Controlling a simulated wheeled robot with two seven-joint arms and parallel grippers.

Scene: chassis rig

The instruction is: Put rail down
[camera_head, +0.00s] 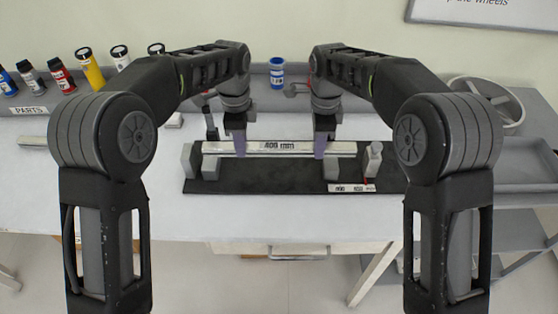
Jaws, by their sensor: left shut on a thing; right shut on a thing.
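The rail (279,147) is a long pale metal bar with a "400 mm" label. It lies level over the black base plate (260,185) of the rig, between grey blocks at the left and right. I cannot tell whether it rests on the blocks or hangs just above them. My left gripper (239,148) is shut on the rail left of the label. My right gripper (320,148) is shut on it right of the label. Both point downward. The fingertips are partly hidden against the rail.
A grey upright clamp post (374,160) stands at the plate's right end, near a small label (351,188). Several bottles stand on a PARTS shelf (30,110) at the back left. A blue can (277,72) stands behind the rig. A grey cart (520,175) is at the right. The white table (110,190) is clear at front left.

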